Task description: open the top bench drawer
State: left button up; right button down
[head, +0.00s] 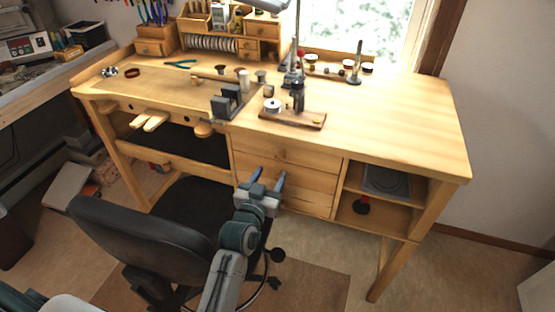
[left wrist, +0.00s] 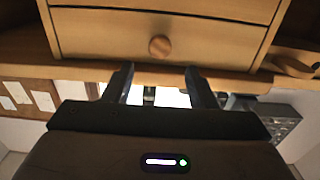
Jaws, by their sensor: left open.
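The wooden bench's drawer stack is at the middle of the head view. The top bench drawer (head: 306,161) looks shut, its front in line with the fronts below. A small round knob (head: 281,155) shows on it. My left gripper (head: 268,177) is open and empty, its fingers overlapping the lower drawer fronts in the picture. In the left wrist view, a drawer front (left wrist: 100,35) with a round knob (left wrist: 159,46) lies beyond my open fingers (left wrist: 160,80). The knob is centred between them sideways, apart from them; I cannot tell which drawer this is. My right gripper is out of view.
A black office chair (head: 140,235) stands at the left, close to my left arm. The bench top (head: 385,125) overhangs the drawers and holds tools. Open shelves (head: 385,212) are right of the drawers. The bench pin (head: 150,121) sticks out at the left.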

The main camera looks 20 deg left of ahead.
aim_at(279, 159)
pick_arm(q)
jog(key=w+p, duration=0.1)
jog(key=w, duration=0.5)
jog(key=shift+w+d, duration=0.1)
jog(key=shift+w, duration=0.3)
grip_shut()
